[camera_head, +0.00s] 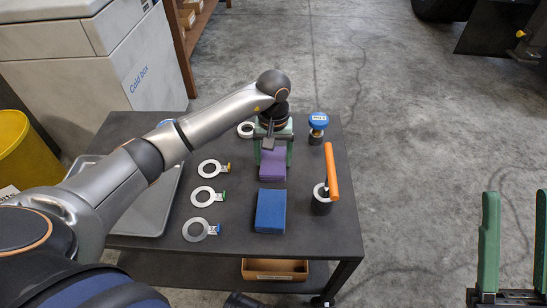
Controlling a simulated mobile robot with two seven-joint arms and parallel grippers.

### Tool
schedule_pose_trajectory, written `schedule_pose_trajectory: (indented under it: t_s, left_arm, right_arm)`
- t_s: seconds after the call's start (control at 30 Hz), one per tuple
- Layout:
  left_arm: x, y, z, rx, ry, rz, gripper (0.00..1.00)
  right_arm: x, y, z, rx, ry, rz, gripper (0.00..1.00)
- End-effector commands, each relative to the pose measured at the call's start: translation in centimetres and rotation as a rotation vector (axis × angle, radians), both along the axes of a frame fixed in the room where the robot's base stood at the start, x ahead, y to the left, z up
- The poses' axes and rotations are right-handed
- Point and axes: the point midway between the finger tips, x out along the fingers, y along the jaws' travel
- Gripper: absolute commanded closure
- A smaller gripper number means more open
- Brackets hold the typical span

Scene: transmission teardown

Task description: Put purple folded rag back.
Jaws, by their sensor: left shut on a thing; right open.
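The purple folded rag (272,172) is at the far middle of the dark table (337,240), just beyond a blue folded rag (270,212). My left gripper (274,158) reaches over the table from the left and points down. Its green fingers are shut on the purple rag, one on each side. I cannot tell whether the rag touches the tabletop or is slightly above it. My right gripper (513,245) is open and empty, over the floor to the right of the table.
Three flat rings with coloured tags (202,196) lie left of the rags, and another ring (246,130) lies farther back. A blue-topped part (318,127) and an orange-handled tool (331,172) stand on the right. A grey tray (156,212) lies on the left, partly behind my arm.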

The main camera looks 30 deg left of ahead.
Motion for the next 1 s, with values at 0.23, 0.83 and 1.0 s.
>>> schedule_pose_trajectory:
  t_s: [0.23, 0.83, 1.0]
  left_arm:
    - [0.1, 0.0, -0.1, 0.000, -0.002, 0.001, 0.66]
    - [0.1, 0.0, 0.9, 0.000, -0.003, 0.000, 0.00]
    - [0.2, 0.1, 4.3, 0.001, -0.006, -0.001, 0.00]
  right_arm:
    - [0.0, 0.0, -0.2, 0.001, 0.001, 0.001, 0.54]
    - [0.0, 0.0, 0.4, -0.003, 0.001, -0.001, 0.54]
    - [-0.1, 0.0, 1.6, -0.014, -0.011, -0.007, 0.54]
